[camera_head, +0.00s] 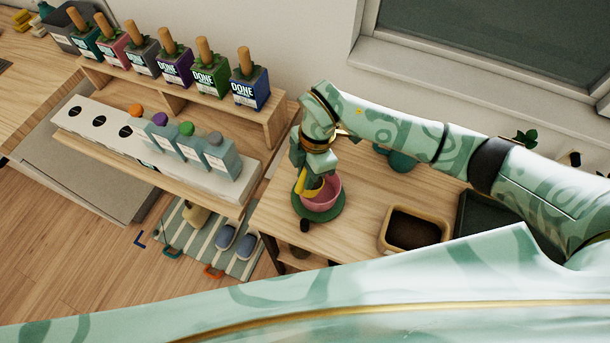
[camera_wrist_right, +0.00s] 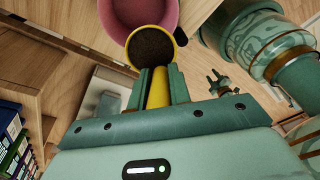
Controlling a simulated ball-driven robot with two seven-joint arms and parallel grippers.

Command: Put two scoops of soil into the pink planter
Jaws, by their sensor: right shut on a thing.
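The pink planter (camera_head: 328,193) stands on a round green saucer (camera_head: 322,214) on the wooden table; its rim also shows at the top of the right wrist view (camera_wrist_right: 112,20). My right gripper (camera_head: 313,172) is shut on the handle of a yellow scoop (camera_head: 302,182) at the planter's left side. In the right wrist view the scoop bowl (camera_wrist_right: 150,47) holds dark soil and overlaps the planter's edge. I cannot tell whether scoop and planter touch. The planter's inside is mostly hidden. A tan tub of dark soil (camera_head: 416,230) sits to the right. My left gripper is out of view.
A teal round object (camera_head: 400,160) stands behind the tub, and a dark tray (camera_head: 478,218) lies right of it, partly behind my arm. A shelf (camera_head: 190,105) with several labelled boxes and bottles stands at left. Bare table lies between saucer and tub.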

